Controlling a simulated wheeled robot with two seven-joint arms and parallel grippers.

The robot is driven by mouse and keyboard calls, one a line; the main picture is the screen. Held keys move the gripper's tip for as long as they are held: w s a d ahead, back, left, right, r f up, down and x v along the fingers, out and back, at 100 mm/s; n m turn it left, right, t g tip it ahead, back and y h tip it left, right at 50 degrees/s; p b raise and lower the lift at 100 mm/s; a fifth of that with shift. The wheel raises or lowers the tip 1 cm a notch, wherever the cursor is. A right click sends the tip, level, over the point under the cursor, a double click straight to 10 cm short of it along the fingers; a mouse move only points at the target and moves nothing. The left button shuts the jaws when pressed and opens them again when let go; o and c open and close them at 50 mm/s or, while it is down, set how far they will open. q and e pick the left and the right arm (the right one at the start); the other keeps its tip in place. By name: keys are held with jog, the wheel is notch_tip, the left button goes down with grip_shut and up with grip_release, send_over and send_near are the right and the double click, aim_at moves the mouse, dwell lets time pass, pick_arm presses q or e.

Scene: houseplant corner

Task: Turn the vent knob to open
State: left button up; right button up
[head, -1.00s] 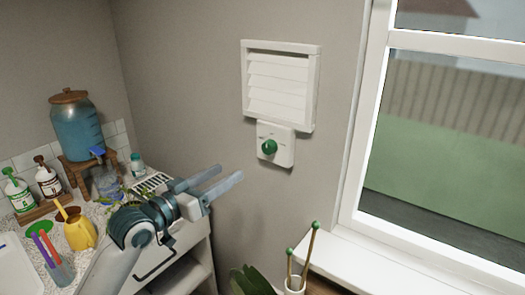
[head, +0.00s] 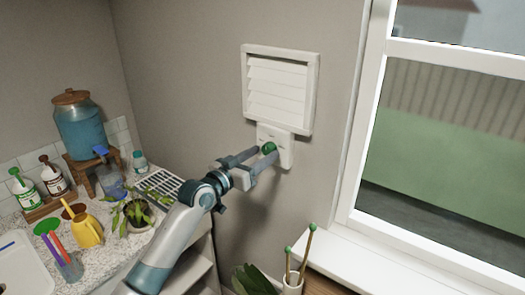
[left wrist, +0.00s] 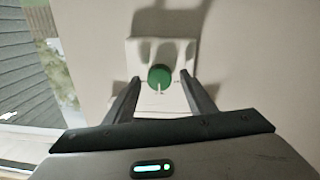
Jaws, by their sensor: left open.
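The green vent knob (head: 268,148) sits on a white control plate (head: 286,157) on the wall, just below the white louvred vent (head: 278,90). The vent's slats look closed. My left gripper (head: 262,156) is open at the plate, its fingers on either side of the knob. In the left wrist view the knob (left wrist: 160,76) lies between the two fingers (left wrist: 159,88), with a gap visible on each side. A pale pointer mark shows on the knob's face there. My right gripper is not in view.
A counter at left holds a blue water dispenser (head: 79,122), a yellow watering can (head: 85,228), a potted plant (head: 138,216) and pump bottles (head: 52,178). A window (head: 455,140) is at right. A pot with green-tipped sticks (head: 292,284) stands below the sill.

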pick_arm(q)
jog(key=shift+w+d, duration=0.3)
jog(key=c, duration=1)
jog(key=shift+c, duration=0.2)
